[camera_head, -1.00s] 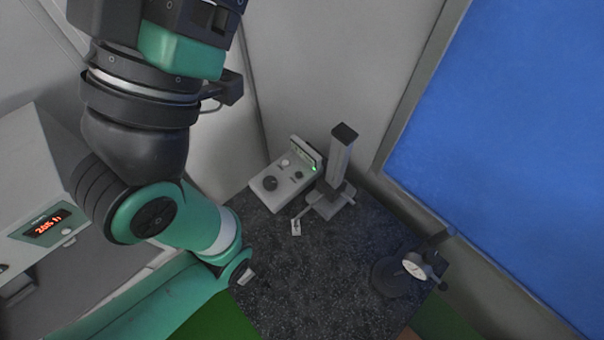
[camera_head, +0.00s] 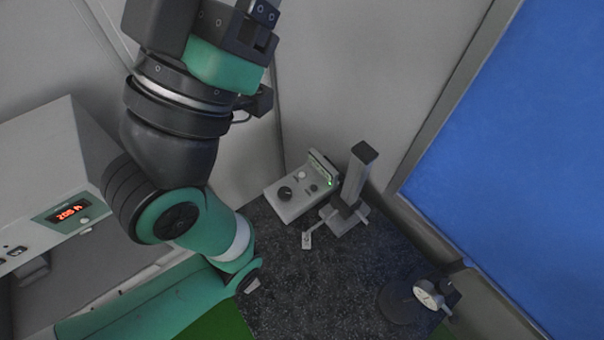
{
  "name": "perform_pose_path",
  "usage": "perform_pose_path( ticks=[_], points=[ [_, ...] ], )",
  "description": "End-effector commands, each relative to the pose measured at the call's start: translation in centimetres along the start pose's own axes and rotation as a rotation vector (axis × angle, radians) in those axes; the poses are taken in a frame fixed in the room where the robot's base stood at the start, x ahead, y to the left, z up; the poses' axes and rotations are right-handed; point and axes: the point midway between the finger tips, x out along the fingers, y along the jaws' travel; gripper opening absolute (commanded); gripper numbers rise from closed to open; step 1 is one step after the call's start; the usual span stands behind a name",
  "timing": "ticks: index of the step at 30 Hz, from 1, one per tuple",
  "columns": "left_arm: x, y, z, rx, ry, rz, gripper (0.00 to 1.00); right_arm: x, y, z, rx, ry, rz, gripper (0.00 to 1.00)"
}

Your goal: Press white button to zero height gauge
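The height gauge has a grey control box (camera_head: 291,198) with a black knob, and beside it a grey column stand (camera_head: 352,184) with a small probe arm. A small white button (camera_head: 302,174) sits on top of the box near its small display panel, where a green light glows. My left arm (camera_head: 180,215) comes in from the left and folds upward. Its dark wrist end (camera_head: 262,18) is at the top edge, well above and left of the gauge in the picture. Its fingertips are out of frame, so their opening is hidden. My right gripper is out of view.
A grey instrument (camera_head: 50,180) with a red lit display and a small round button stands at left. A round dial gauge (camera_head: 425,293) on a dark stand is at lower right. The speckled dark surface (camera_head: 300,280) between them is mostly clear. Grey walls and a blue panel (camera_head: 520,170) surround it.

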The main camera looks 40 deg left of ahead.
Motion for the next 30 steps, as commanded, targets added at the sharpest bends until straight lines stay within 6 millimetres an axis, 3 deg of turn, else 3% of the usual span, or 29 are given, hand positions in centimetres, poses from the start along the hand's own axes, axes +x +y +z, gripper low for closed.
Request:
perform_pose_path(
  ticks=[1, 9, 30],
  points=[
    [0.0, 0.0, 0.0, 0.0, 0.0, 0.0, 0.49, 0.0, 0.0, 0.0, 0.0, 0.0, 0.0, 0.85],
    [0.0, 0.0, 0.0, 0.0, 0.0, 0.0, 0.01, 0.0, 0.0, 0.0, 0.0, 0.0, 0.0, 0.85],
    [0.0, 0.0, 0.0, 0.0, 0.0, 0.0, 0.0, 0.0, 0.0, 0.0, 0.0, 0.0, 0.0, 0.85]
  ],
)
